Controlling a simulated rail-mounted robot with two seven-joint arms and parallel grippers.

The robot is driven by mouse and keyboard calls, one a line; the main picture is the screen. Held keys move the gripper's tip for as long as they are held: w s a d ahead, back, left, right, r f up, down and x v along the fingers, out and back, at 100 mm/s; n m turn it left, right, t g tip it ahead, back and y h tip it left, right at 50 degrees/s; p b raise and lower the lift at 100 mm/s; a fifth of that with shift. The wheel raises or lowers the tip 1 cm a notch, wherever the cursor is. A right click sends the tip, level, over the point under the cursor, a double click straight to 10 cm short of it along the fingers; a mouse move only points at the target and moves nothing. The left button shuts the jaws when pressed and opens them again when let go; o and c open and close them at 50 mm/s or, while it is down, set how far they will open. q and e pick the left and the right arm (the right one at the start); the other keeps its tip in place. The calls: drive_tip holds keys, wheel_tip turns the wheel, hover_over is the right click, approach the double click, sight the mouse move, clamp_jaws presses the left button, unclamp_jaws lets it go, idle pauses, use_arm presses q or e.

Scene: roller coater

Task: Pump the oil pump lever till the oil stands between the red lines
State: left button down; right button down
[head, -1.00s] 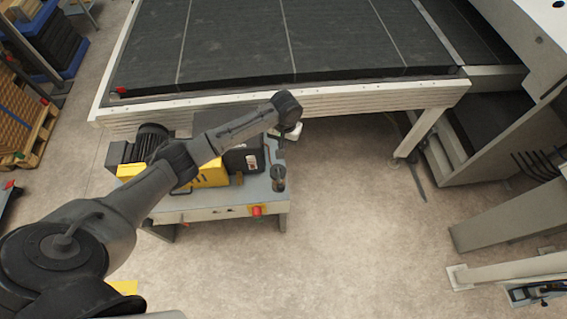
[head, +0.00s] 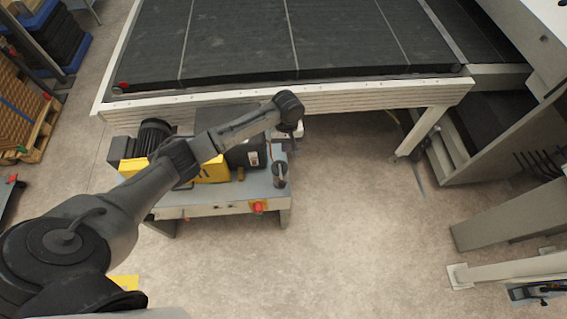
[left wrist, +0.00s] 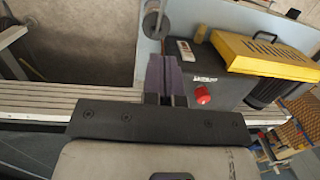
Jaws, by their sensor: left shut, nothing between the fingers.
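The oil pump appears as a short grey and dark cylinder (head: 279,174) at the right end of the machine's grey base. In the left wrist view a round dark fitting with a thin rod (left wrist: 154,22) shows at the top, beyond my fingertips. I cannot tell for sure which part is the lever. My left gripper (head: 288,138) hangs above and just behind the cylinder. No red lines or oil level can be made out. My right gripper is not in view.
A black box (head: 244,155) with a white label and a yellow cover (head: 212,171) stand left of the cylinder. A red knob (head: 257,207) sits on the base's front. The conveyor frame (head: 340,95) runs close behind.

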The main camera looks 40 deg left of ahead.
use_arm(q)
hover_over(281, 174)
drive_tip(key=w, duration=0.1)
wheel_tip(281, 174, down, 10)
drive_tip(key=s+d+f+p, duration=0.1)
drive_tip(key=s+d+p, duration=0.1)
drive_tip(key=shift+s+d+f, duration=0.2)
drive_tip(key=shift+s+f, duration=0.1)
drive_tip(key=shift+f, duration=0.1)
drive_tip(key=shift+w+f, duration=0.1)
